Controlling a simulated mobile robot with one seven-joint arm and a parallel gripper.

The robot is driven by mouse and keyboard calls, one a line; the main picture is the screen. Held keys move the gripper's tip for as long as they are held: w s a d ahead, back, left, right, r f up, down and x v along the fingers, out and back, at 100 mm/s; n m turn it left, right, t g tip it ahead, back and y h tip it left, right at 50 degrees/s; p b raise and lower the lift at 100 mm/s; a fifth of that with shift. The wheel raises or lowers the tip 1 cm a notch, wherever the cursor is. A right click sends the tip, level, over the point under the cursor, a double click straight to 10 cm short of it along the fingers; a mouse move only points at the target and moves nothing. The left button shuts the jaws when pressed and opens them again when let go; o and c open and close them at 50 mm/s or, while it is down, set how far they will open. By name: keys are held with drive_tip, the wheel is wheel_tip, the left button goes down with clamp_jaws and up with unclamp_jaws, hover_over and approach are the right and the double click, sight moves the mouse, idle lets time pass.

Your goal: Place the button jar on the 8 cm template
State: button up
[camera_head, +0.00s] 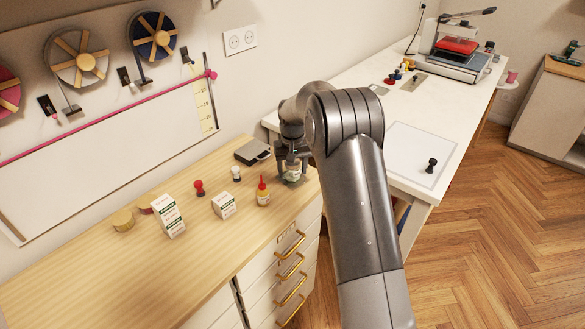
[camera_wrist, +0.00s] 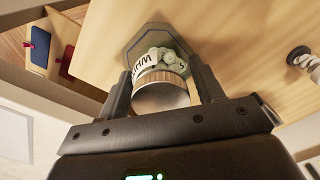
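The button jar (camera_wrist: 160,88) shows in the wrist view with a pale lid, a white lettered label and green buttons inside. My gripper (camera_wrist: 160,90) has one finger against each side of it. A grey-green, many-sided flat plate (camera_wrist: 135,48), likely the 8 cm template, lies behind the jar. Whether the jar touches it or hangs just above it I cannot tell. In the head view my gripper (camera_head: 292,162) points down over the right end of the wooden counter, with the jar (camera_head: 292,173) low between its fingers. The plate's size marking is not readable.
A white table (camera_head: 400,105) is to the right, partly hidden by my arm.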

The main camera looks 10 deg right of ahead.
drive_tip(key=shift+o, duration=1.4)
wheel_tip(320, 180, up, 12)
drive_tip(key=s+d+r+t, duration=0.1)
drive_tip(key=s+d+r, duration=0.1)
drive_tip(key=s+r, duration=0.65)
drive_tip(key=s+d+r+t, duration=0.2)
drive_tip(key=s+r, duration=0.3)
drive_tip(key=s, duration=0.7)
drive_tip(key=s+d+f+t, duration=0.1)
drive_tip(key=s+f, duration=0.1)
drive_tip(key=s, duration=0.9)
drive_tip(key=s+d+f+m+t, duration=0.1)
drive_tip(key=s+f, duration=0.1)
drive_tip(key=s, duration=0.9)
drive_tip(key=shift+d+t, duration=0.25)
drive_tip(key=shift+t, duration=0.05)
